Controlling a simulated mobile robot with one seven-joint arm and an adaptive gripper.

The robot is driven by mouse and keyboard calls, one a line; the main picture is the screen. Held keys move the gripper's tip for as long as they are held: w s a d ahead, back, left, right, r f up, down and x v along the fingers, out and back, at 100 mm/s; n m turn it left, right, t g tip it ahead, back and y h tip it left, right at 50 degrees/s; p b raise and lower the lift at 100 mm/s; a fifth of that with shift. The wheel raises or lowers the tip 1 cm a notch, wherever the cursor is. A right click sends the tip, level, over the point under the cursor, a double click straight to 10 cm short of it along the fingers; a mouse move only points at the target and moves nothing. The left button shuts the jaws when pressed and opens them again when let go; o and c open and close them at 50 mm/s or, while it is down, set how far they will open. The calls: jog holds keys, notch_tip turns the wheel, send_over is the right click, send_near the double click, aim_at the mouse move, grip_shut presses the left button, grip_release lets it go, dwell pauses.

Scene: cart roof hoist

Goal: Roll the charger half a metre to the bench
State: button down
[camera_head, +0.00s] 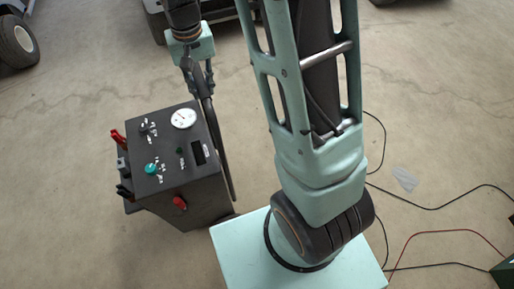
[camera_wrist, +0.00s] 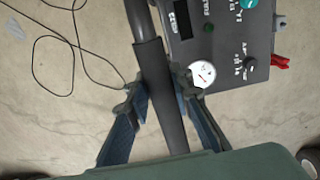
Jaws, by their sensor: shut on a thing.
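The charger (camera_head: 172,178) is a dark box on the floor at the left in the head view. Its sloping top carries a white round gauge, a green knob and a small display; red and black clamps hang at its left side. Its dark handle (camera_head: 222,150) rises along the right side. My gripper (camera_head: 201,82) is shut on this handle near its upper end. In the wrist view the handle's dark grip (camera_wrist: 163,90) runs between the two fingers of my gripper (camera_wrist: 160,88), with the charger's panel (camera_wrist: 226,45) beyond. The charger's wheels are hardly visible. I cannot make out a bench.
Black and red cables (camera_head: 432,207) lie on the floor at the right, near a pale patch (camera_head: 405,179). A dark green object (camera_head: 504,273) shows at the lower right edge. A vehicle wheel (camera_head: 18,42) stands at upper left. Floor left of the charger is clear.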

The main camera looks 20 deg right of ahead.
jog(key=shift+a, duration=0.8)
jog(key=a, duration=1)
dwell(0.4)
jog(key=a+p, duration=0.1)
jog(key=a, duration=0.9)
dwell(0.5)
